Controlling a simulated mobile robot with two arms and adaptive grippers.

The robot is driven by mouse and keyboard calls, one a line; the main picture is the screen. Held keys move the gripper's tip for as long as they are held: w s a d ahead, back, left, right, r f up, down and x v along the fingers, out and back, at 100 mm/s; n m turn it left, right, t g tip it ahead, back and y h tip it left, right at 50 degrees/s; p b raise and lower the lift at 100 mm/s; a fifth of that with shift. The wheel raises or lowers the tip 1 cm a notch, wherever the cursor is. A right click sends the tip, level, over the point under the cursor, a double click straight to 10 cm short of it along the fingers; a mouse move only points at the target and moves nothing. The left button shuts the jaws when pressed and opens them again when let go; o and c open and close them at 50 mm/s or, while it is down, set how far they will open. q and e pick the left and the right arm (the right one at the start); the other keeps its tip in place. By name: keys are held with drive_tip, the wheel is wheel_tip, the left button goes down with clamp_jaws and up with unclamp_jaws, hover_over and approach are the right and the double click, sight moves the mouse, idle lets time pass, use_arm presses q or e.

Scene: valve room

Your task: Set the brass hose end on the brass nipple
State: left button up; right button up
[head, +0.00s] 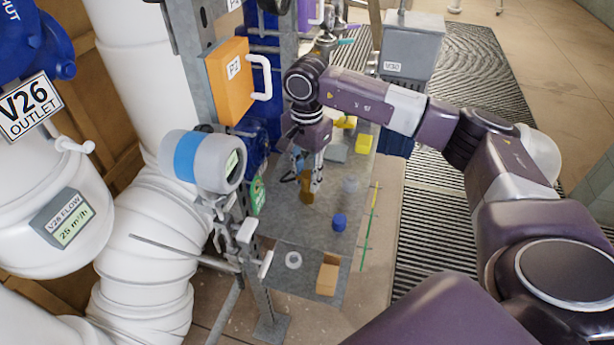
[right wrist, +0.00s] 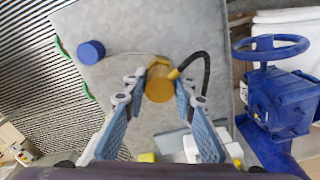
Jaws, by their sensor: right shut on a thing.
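My right gripper (head: 313,188) points down over the grey bench plate and is shut on the brass hose end (right wrist: 159,88). In the right wrist view the fingertips of the right gripper (right wrist: 160,80) sit on either side of its round brass body. A black hose (right wrist: 205,68) runs off from its side through a short brass piece. In the head view brass (head: 306,190) shows at the fingertips, just above or on the plate. I cannot tell the brass nipple apart; it may be hidden beneath the hose end. My left gripper is not in view.
Yellow blocks (head: 364,143) lie behind. A blue valve with handwheel (right wrist: 272,47) stands beside the plate. A grey-blue meter (head: 203,160) is left of my gripper.

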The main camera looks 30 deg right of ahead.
drive_tip(key=shift+f, duration=0.2)
drive_tip(key=shift+f+b, duration=0.25)
drive_tip(key=shift+b, duration=0.2)
drive_tip(key=o, duration=1)
drive_tip(key=shift+o, duration=0.2)
wheel_tip(320, 180, up, 12)
